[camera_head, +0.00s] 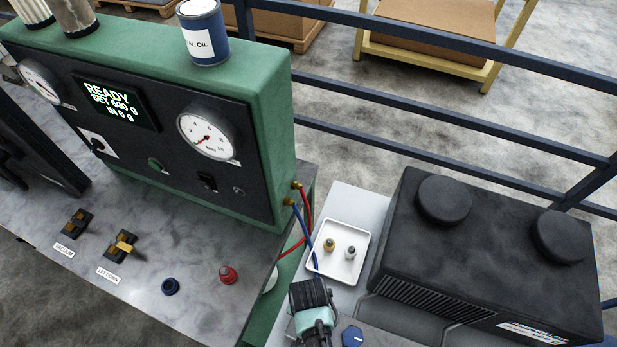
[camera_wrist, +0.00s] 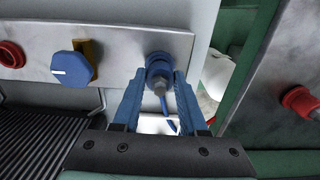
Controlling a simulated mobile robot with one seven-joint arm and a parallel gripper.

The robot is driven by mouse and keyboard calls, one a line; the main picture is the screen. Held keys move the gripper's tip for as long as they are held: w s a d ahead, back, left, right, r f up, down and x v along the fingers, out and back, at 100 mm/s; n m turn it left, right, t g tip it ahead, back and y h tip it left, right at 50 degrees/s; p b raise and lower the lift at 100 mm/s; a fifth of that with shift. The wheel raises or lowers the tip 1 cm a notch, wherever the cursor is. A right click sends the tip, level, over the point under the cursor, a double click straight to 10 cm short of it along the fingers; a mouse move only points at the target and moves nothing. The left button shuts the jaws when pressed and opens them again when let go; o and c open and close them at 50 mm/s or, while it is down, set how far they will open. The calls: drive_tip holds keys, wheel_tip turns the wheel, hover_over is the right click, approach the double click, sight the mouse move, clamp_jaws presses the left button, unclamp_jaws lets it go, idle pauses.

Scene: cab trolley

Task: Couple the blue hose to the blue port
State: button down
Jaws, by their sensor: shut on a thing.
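My gripper (camera_head: 311,294) is low over the narrow panel beside the bench in the head view, and its body hides its fingertips there. In the wrist view, its two blue fingers (camera_wrist: 162,88) are shut around a metal-ended coupling (camera_wrist: 160,87). The blue hose (camera_head: 309,238) runs from a brass fitting on the green cabinet down to my gripper. A short piece of blue hose (camera_wrist: 170,125) shows between the fingers. A blue ring, which looks like the blue port (camera_wrist: 157,61), lies directly behind the coupling. I cannot tell whether the coupling is seated in it.
On the panel are a blue knob (camera_wrist: 72,69) and a red port (camera_wrist: 12,55). A red hose (camera_head: 308,216) hangs beside the blue one. A white tray (camera_head: 318,276) holds two small fittings. A black box (camera_head: 480,255) stands right. Blue (camera_head: 170,286) and red (camera_head: 228,274) fittings sit on the bench.

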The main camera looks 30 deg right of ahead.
drive_tip(key=shift+f+b, duration=0.45)
drive_tip(key=shift+f, duration=0.1)
drive_tip(key=shift+c, duration=1.8)
unclamp_jaws()
drive_tip(key=shift+r, duration=0.2)
wheel_tip(320, 180, up, 13)
drive_tip(key=shift+f+b, duration=0.15)
drive_tip(key=shift+b, duration=0.25)
drive_tip(key=shift+o, duration=0.3)
drive_tip(key=o, duration=0.3)
wheel_tip(320, 180, up, 9)
drive_tip(key=p, duration=1)
